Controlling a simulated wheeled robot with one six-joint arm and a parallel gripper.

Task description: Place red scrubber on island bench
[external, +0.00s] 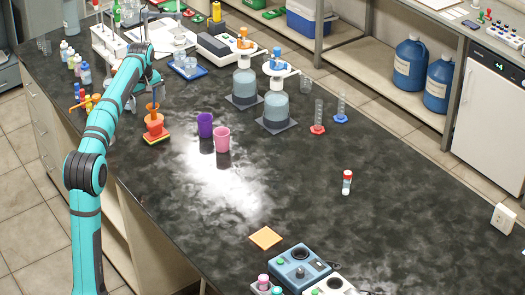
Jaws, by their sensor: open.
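A flat red scrubber (155,135) with yellow and green edges lies on the dark island bench (290,190), left of the middle. A small orange cup-like thing (154,122) stands on or just behind it and hides part of it. My gripper (152,94) is over this spot, pointing down, and is open. Its fingertips are small in the picture, and an orange piece shows at or just below them. I cannot tell whether they touch it.
A purple cup (205,124) and a pink cup (222,139) stand close on the right. Glass bottles (276,106) on dark pads are farther back. An orange square (265,237) and a control box (300,267) are at the front. The bench's right middle is mostly clear.

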